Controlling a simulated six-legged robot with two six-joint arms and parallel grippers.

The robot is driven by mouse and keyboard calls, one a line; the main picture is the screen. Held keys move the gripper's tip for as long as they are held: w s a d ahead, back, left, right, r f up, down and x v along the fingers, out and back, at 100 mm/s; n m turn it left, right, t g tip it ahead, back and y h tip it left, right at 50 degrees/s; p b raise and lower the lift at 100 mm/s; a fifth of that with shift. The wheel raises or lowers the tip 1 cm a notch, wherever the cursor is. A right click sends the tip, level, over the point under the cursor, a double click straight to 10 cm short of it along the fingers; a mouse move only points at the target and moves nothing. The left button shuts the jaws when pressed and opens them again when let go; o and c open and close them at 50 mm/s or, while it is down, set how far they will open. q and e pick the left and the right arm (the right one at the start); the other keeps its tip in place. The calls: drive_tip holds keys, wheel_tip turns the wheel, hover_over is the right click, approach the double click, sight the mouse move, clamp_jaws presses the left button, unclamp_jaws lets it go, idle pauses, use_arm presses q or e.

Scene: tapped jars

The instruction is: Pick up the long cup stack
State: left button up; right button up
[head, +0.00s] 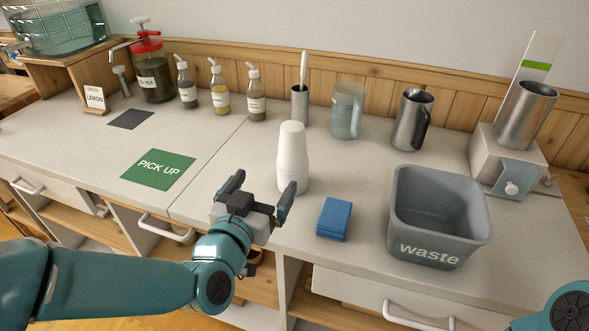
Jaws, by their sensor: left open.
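A long stack of white cups (292,160) stands upright on the counter near the middle of the head view. My left gripper (259,190) is at the counter's front edge, in front and to the left of the stack. Its two dark fingers are apart with nothing between them. The right finger appears close to the stack's lower part; I cannot tell whether they touch. Part of my right arm shows at the bottom right corner, but its gripper is out of view.
A blue folded cloth (334,219) and a grey waste bin (437,217) stand to the right. Behind are a metal cup with a utensil (300,101), a clear pitcher (346,111) and a steel jug (411,119). A green PICK UP mat (158,168) lies left, with clear counter around it.

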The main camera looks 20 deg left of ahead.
sight(288, 150)
use_arm(q)
drive_tip(key=w, duration=0.3)
drive_tip(key=w+p, duration=0.1)
drive_tip(key=w, duration=0.3)
drive_tip(key=w+f+p, duration=0.1)
drive_tip(key=w, duration=0.2)
drive_tip(key=shift+w+d, duration=0.2)
drive_tip(key=shift+d, duration=0.15)
drive_tip(key=shift+w+r, duration=0.15)
drive_tip(key=shift+w, duration=0.45)
drive_tip(key=w+p, duration=0.1)
drive_tip(key=w, duration=0.3)
drive_tip(key=shift+w+p, duration=0.3)
drive_tip(key=shift+w, duration=0.05)
drive_tip(key=shift+c, duration=0.3)
drive_tip(key=c, duration=1.5)
drive_tip(key=shift+o, duration=0.2)
